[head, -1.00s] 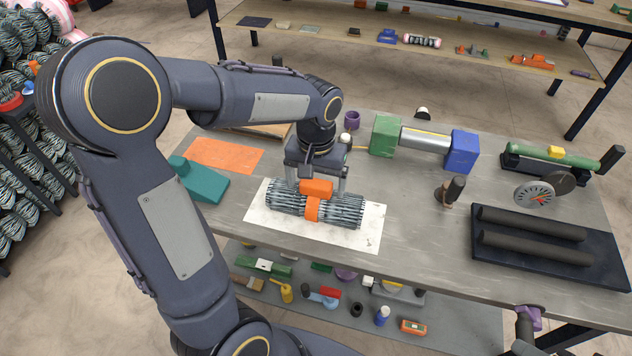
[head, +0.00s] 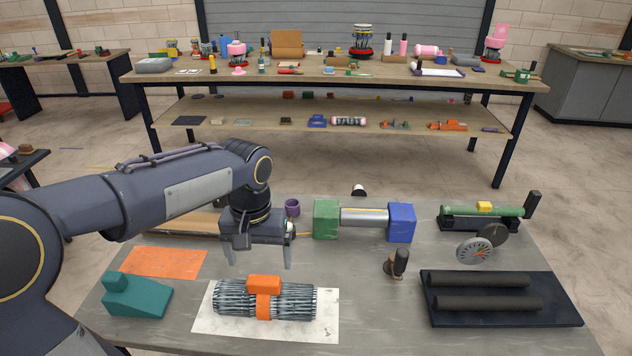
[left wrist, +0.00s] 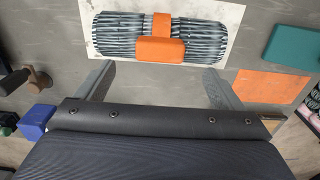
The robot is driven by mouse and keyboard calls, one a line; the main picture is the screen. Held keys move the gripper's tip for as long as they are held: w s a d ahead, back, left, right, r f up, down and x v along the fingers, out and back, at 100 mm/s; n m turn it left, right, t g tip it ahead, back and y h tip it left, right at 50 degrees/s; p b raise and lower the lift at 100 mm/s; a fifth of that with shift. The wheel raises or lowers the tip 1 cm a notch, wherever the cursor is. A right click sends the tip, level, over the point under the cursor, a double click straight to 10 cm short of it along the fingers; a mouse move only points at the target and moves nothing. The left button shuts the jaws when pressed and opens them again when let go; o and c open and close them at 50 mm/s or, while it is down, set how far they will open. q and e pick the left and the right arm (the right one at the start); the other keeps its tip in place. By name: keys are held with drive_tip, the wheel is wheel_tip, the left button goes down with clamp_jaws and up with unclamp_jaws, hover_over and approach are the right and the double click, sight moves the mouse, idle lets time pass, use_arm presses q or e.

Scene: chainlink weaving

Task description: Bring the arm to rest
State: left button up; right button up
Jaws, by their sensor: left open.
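My left gripper (head: 257,262) is open and empty above the table, behind the bundle in the head view. A grey bundle of wire mesh (head: 227,298) with an orange band and orange block (head: 264,285) around its middle lies on a white sheet (head: 325,335). The bundle also shows in the left wrist view (left wrist: 116,40), beyond the spread fingers (left wrist: 160,85), apart from them. My right gripper is not in view.
On the table (head: 366,290) are a teal wedge (head: 140,298), an orange sheet (head: 165,263), a green and blue block pair joined by a cylinder (head: 364,217), a dark stamp-like tool (head: 397,264) and a black tray with dark rods (head: 500,316). A shelved bench (head: 330,72) stands behind.

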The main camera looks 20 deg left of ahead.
use_arm(q)
drive_tip(key=shift+s, duration=0.1)
drive_tip(key=s+d+f+t+h, duration=0.1)
drive_tip(key=s+d+t+h, duration=0.1)
drive_tip(key=s, duration=0.6)
drive_tip(key=s+d+m+t+h, duration=0.1)
drive_tip(key=s+d+t, duration=0.1)
drive_tip(key=s, duration=0.6)
drive_tip(key=shift+s+f+t+h, duration=0.35)
drive_tip(key=shift+t+h, duration=0.05)
drive_tip(key=shift+t, duration=0.4)
drive_tip(key=shift+c, duration=0.4)
